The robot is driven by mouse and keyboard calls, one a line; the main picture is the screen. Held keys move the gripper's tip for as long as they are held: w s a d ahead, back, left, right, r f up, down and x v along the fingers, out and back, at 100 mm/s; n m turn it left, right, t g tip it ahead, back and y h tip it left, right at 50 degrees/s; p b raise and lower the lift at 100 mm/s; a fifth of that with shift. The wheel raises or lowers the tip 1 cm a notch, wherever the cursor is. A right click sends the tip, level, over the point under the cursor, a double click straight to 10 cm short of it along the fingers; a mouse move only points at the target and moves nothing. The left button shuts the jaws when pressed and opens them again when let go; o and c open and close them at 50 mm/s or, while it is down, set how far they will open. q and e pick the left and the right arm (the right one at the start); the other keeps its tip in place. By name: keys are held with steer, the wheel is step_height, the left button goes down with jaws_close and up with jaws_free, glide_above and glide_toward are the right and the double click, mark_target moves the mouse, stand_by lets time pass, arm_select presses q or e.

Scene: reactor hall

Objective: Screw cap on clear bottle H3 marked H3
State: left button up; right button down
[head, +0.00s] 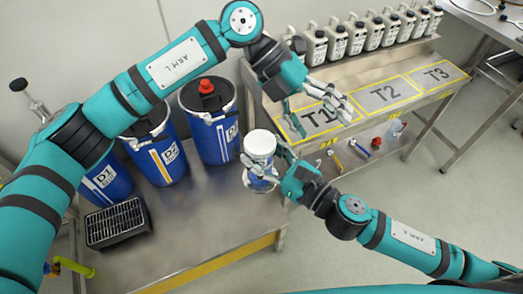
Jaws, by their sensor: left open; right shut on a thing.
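A small bottle (261,185) with a blue-and-white body stands upright in my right gripper (262,172), over the right part of the steel bench. A wide white cap (260,143) sits at its top; how tightly it sits cannot be told. The H3 marking cannot be read. My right gripper comes in from the right and is shut around the bottle's body, its fingers hiding part of it. My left gripper (320,118) is open and empty, up and to the right of the bottle, over the T1 area, apart from the cap.
Blue drums, one with a red cap (206,86), stand behind the steel bench (225,240). A black slotted box (118,222) is at left. A shelf has plates T1, T2 (384,94) and T3, with several white canisters (336,40) behind. Small items lie on the lower shelf.

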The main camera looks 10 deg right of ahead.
mark_target(259, 141)
arm_select(q)
steer(key=a+r+t+y, duration=0.1)
steer(key=a+y, duration=0.1)
steer(key=a, duration=0.1)
steer(key=w+a+r+t+y, duration=0.1)
steer(key=a+t+y, duration=0.1)
steer(key=a+y, duration=0.1)
steer(key=a+t+y, duration=0.2)
steer(key=a+y, duration=0.1)
steer(key=a, duration=0.2)
steer(key=shift+w+r, duration=0.2)
steer(key=shift+r, duration=0.2)
steer(key=shift+d, duration=0.1)
steer(key=shift+f, duration=4)
steer(key=c, duration=1.1)
steer(key=o, duration=1.1)
